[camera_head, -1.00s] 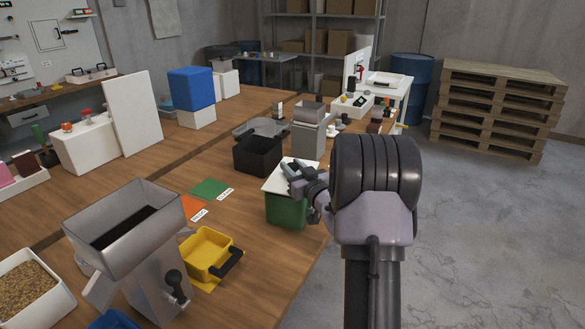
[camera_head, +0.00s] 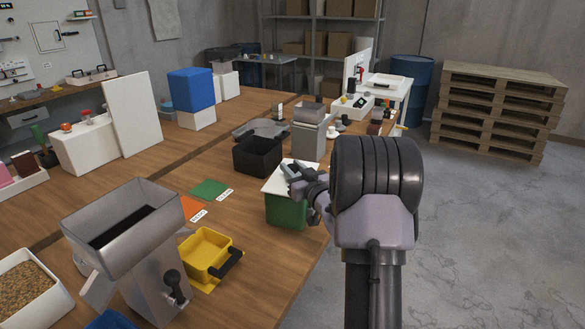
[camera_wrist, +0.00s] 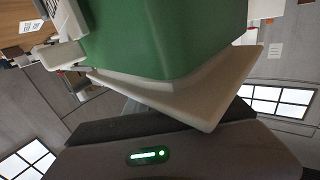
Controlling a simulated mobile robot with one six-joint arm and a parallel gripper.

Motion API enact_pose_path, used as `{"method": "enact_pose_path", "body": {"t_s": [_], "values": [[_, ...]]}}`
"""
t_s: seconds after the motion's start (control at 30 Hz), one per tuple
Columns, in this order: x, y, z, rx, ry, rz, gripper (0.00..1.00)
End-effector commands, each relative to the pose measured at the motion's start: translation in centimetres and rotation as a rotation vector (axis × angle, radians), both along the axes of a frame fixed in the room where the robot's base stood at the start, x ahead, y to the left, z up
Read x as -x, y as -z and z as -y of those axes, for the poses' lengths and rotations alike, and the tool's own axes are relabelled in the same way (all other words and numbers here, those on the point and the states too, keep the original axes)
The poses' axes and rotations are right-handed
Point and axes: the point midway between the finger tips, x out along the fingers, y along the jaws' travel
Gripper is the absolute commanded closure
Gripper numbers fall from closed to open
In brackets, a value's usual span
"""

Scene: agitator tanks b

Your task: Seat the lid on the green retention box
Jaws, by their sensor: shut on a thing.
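The green retention box (camera_head: 287,211) stands upright at the right edge of the wooden table. The white lid (camera_head: 276,184) is on top of the box in the head view, its front edge reaching a little past the box wall. My gripper (camera_head: 291,172) is at the lid's top and shut on the lid; its fingertips are partly hidden. In the wrist view, the lid (camera_wrist: 190,95) lies against the mouth of the green box (camera_wrist: 160,35) and sticks out beyond it at one corner. I cannot tell whether it is fully down all round.
A black bin (camera_head: 257,156) stands just behind the box, with a grey machine (camera_head: 308,135) behind it. A yellow tray (camera_head: 207,253) and a metal hopper machine (camera_head: 125,235) are nearer left. A green mat (camera_head: 210,190) lies left of the box. The table edge is close on the right.

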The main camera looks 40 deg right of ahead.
Motion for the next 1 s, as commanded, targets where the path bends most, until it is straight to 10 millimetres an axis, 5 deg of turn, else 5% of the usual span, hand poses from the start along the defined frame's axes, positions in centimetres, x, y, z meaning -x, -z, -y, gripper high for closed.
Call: {"method": "enact_pose_path", "body": {"t_s": [0.53, 0.57, 0.67, 1.0], "values": [[0.0, 1.4, 0.0, -0.001, 0.001, 0.000, 1.00], [0.0, 1.3, 0.0, 0.000, 0.000, 0.000, 0.65], [0.0, 1.3, 0.0, 0.000, 0.000, 0.000, 0.45], [0.3, 1.3, 0.0, -0.001, 0.001, 0.000, 0.45]]}}
